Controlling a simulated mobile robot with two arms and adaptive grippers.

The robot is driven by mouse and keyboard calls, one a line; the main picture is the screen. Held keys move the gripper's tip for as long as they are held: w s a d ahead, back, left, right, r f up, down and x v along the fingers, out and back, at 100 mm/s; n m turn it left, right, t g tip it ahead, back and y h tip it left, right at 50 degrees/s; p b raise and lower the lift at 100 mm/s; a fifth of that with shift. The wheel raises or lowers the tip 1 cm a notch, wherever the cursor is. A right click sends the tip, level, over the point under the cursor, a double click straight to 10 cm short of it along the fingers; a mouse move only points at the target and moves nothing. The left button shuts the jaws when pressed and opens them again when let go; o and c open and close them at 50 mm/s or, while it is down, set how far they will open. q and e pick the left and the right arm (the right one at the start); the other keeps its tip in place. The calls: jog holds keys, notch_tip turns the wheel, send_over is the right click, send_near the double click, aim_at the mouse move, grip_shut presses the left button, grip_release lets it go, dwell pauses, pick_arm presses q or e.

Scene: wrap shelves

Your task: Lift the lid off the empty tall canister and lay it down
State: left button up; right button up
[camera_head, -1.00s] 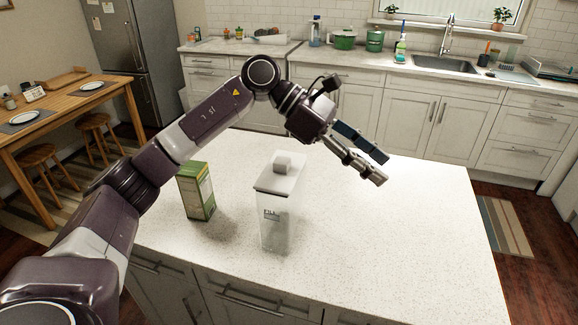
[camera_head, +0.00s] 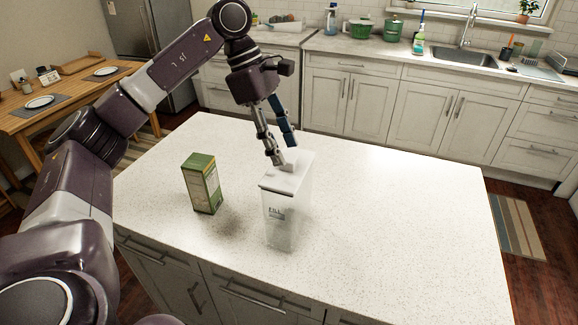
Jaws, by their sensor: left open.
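The tall clear canister (camera_head: 281,226) stands upright on the white speckled island, with a dark label on its front. Its white lid (camera_head: 279,182) is seated on top, with a pale knob (camera_head: 287,167) partly hidden by the fingertips. I see no contents through its walls. My left gripper (camera_head: 283,156) points down over the lid, open, with its fingertips at the knob. I cannot tell if they touch it. My right gripper is not in view.
A green box (camera_head: 202,184) stands on the island (camera_head: 400,230) to the left of the canister. The island top is clear to the right of the canister. A counter with a sink (camera_head: 464,57) runs along the back.

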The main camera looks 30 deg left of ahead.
pick_arm(q)
jog(key=shift+x, duration=1.1)
grip_shut()
jog(key=shift+r, duration=0.2)
jog(key=shift+r, duration=0.25)
notch_tip(320, 180, up, 23)
jog(key=p, duration=0.7)
jog(key=shift+f, duration=0.15)
